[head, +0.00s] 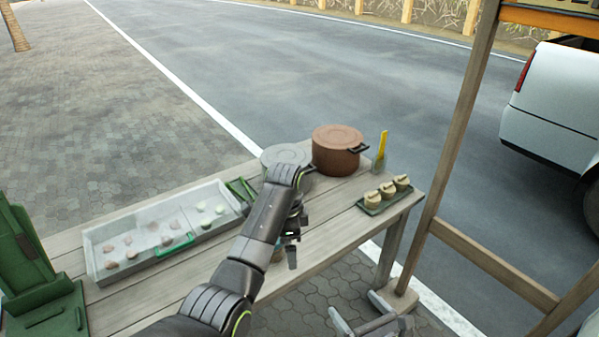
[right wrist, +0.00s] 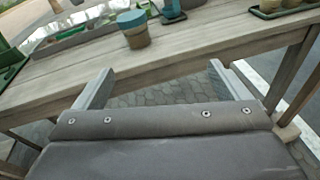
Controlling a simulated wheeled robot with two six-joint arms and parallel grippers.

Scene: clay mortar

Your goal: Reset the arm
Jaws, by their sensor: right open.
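The wooden table (head: 330,222) bears a clear tray (head: 98,262) with several small lumps, a brown pot (head: 338,148), a grey pot (head: 285,154) and a green tray (head: 372,209) with jars. A wooden post (head: 450,150) rises at right.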

